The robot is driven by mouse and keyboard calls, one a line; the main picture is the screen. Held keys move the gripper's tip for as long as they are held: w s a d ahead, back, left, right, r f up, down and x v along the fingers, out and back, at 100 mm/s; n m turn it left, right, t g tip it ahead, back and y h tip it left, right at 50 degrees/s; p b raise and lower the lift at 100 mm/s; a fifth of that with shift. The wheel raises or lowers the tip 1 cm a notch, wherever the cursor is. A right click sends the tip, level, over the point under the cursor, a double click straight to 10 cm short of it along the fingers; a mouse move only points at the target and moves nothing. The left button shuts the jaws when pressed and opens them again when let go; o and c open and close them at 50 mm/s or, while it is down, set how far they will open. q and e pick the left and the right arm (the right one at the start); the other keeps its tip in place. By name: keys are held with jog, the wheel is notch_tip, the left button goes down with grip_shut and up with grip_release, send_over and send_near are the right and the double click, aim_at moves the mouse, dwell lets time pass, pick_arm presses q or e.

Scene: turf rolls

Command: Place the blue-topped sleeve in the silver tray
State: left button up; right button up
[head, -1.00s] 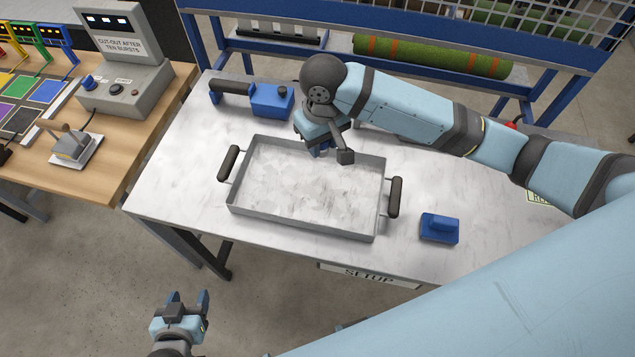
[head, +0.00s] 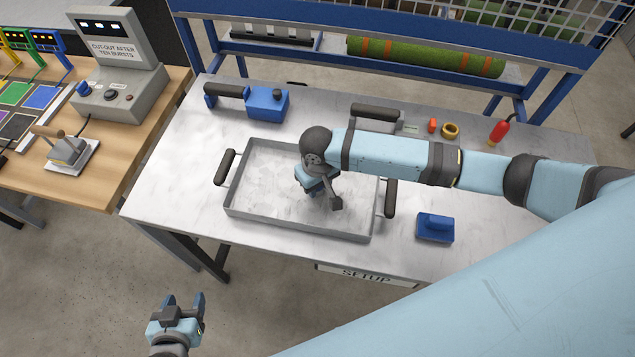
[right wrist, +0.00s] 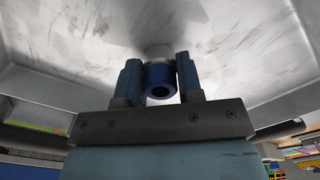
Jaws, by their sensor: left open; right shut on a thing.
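The silver tray (head: 290,226) is a shallow rectangular pan with two dark side handles, on the white-grey table. My right gripper (head: 318,193) points down inside the tray's outline, right of its middle. In the right wrist view its two fingers (right wrist: 160,80) are shut on the blue-topped sleeve (right wrist: 160,74), a short cylinder with a blue ring end and a pale metal body beyond. The arm hides the sleeve in the head view. I cannot tell whether the sleeve touches the tray floor. My left gripper (head: 184,301) is open and empty, low in front of the table.
A blue tool (head: 267,103) stands behind the tray. A black-handled item (head: 375,111), an orange piece (head: 432,125), a brass ring (head: 450,130) and a red-handled tool (head: 498,132) lie along the back. The tray's left half is clear.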

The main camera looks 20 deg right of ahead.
jog(key=o, duration=0.9)
jog(key=shift+o, duration=0.2)
notch_tip(320, 180, up, 12)
dwell(0.5)
